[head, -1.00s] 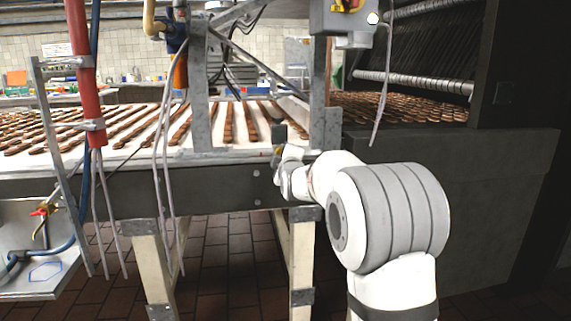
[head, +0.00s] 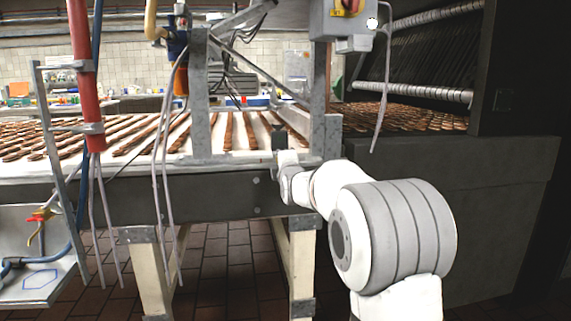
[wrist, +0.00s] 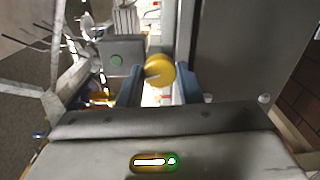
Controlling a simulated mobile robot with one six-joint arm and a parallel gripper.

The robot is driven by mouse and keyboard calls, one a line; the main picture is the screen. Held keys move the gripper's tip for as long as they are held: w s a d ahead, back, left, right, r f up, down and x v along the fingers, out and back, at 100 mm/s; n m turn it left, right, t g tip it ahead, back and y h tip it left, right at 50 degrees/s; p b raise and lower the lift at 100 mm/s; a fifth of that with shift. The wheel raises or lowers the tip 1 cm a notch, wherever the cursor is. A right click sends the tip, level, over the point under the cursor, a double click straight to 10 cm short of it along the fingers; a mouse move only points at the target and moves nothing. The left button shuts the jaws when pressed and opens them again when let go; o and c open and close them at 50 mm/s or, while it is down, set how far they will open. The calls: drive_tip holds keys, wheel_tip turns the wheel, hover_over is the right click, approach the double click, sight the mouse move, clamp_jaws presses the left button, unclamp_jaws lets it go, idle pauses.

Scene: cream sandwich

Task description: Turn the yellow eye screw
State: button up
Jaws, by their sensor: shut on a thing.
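The yellow eye screw (wrist: 160,70) shows in the wrist view as a round yellow head with a darker slot or edge on its left side. It sits between the two blue fingers of my gripper (wrist: 159,75), which are shut on it. In the head view my gripper (head: 279,137) is a small dark shape at the conveyor's near edge, by the metal post. The eye screw cannot be made out in the head view.
The conveyor (head: 130,180) carries rows of brown biscuits behind my gripper. A metal post (head: 318,90) and a grey switch box (head: 343,22) stand close by. A dark machine (head: 450,190) is at the right. Cables (head: 160,180) hang at the left.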

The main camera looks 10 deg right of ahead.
drive_tip(key=o, duration=1)
drive_tip(key=s+p, duration=0.1)
drive_tip(key=s, duration=0.6)
drive_tip(key=shift+s, duration=0.4)
